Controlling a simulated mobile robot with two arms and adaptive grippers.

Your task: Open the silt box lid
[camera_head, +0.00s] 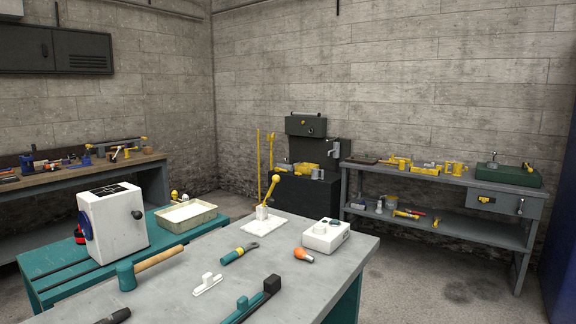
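I cannot tell for certain which thing is the silt box. A low green box (507,174) with a small upright fitting and a yellow part on top lies on the right bench. A dark green box (306,125) sits high on the back stand, its front facing me. A white upright box (113,222) with a blue disc on its left side and a dark knob on its right stands on the teal bench. A small white box (325,235) with round parts on top is on the near table. Neither of my grippers is in view.
The grey near table (200,270) holds a teal-headed hammer (150,266), a yellow lever (269,189) on a white base and several hand tools. A cream tray (187,216) is on the teal bench. Open floor (440,275) lies between the table and the right bench (420,178).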

